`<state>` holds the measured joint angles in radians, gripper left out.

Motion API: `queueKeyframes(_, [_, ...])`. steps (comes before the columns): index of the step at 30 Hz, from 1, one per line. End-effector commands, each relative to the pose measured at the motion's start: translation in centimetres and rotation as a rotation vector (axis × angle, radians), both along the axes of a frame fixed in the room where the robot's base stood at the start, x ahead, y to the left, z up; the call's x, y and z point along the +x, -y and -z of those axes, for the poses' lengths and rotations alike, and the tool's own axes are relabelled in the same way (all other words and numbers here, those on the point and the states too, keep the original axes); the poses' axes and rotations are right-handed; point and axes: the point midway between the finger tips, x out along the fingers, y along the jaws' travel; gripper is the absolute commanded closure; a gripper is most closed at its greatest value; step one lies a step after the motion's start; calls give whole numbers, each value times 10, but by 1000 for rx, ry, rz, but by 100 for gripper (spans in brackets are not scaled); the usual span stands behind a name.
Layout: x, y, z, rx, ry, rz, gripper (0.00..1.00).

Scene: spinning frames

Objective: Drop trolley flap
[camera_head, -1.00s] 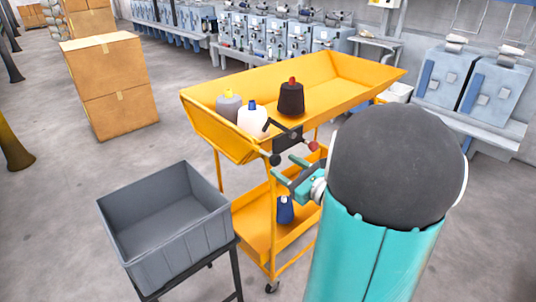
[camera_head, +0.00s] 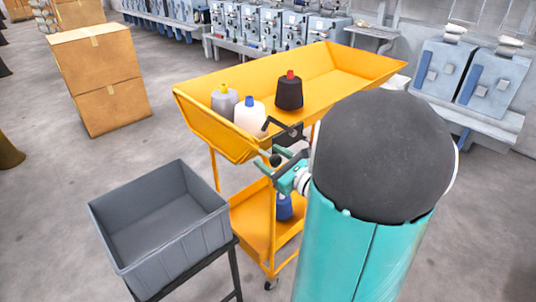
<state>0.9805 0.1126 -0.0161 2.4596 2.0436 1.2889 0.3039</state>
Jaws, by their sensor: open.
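The yellow trolley (camera_head: 345,75) stands in the middle of the view. Its flap (camera_head: 212,130) is the sloped panel at the near left end of the top tray, and it is up. A black latch bracket (camera_head: 287,134) with a bent lever sits at the tray's near side. A dark round knob (camera_head: 275,160) hangs at its lower end. My gripper (camera_head: 277,159) is open, with its teal fingers at the knob, one above and one below in the picture. I cannot tell whether they touch it. My arm hides the bracket's right end and part of the trolley.
The tray holds a grey cone (camera_head: 224,101), a white cone (camera_head: 250,116) and a dark cone (camera_head: 289,92). A blue cone (camera_head: 284,208) is on the lower shelf. A grey bin (camera_head: 160,225) on a stand is below the flap. Cardboard boxes (camera_head: 98,80) stand behind left.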

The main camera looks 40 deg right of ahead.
Motion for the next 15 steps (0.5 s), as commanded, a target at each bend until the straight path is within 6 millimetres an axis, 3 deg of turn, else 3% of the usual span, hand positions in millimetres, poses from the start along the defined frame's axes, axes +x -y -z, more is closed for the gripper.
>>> queueKeyframes(13, [-2,-3,0,1,0,1,45])
queueKeyframes(15, [-2,-3,0,1,0,2,57])
